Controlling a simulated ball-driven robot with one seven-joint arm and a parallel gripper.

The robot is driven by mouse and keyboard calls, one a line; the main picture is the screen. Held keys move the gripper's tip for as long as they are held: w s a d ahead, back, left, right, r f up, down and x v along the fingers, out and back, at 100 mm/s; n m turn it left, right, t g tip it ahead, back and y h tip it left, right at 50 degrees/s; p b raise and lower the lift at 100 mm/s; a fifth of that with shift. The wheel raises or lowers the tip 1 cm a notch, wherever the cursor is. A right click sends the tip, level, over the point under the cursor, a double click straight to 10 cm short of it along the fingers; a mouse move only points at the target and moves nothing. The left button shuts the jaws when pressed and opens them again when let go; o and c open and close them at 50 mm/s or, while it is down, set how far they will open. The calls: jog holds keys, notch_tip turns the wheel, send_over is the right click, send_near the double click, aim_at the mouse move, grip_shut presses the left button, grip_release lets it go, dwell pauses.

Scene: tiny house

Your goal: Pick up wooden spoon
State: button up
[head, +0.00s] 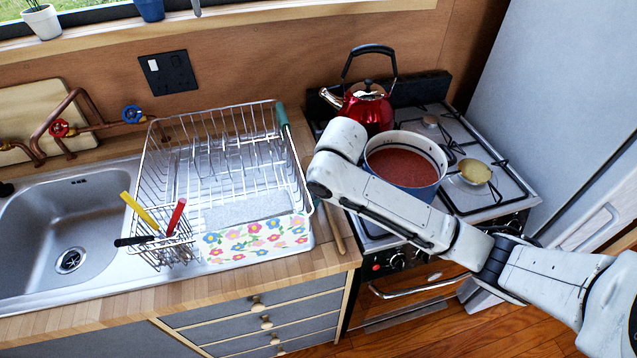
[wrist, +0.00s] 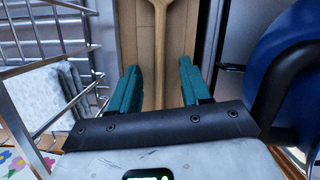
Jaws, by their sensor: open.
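The wooden spoon (head: 334,229) lies on the narrow strip of wooden counter between the dish rack and the stove. In the head view only part of its handle shows; my arm hides the rest. In the wrist view the spoon (wrist: 160,42) runs lengthwise down the middle, in line with the gap between my fingers. My gripper (wrist: 162,86) has two teal fingers, spread apart with nothing held, one on each side of the spoon's line. Its height above the spoon is hard to tell. In the head view my arm hides the fingers.
The wire dish rack (head: 222,179) stands close on the left. The pot of red soup (head: 402,165) is close on the right, on the stove (head: 512,193). A red kettle (head: 367,106) stands behind. A cutlery holder (head: 163,246) and sink (head: 67,235) are further left.

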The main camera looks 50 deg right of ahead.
jog(key=shift+c, duration=0.5)
grip_shut()
jog(key=shift+r, duration=0.1)
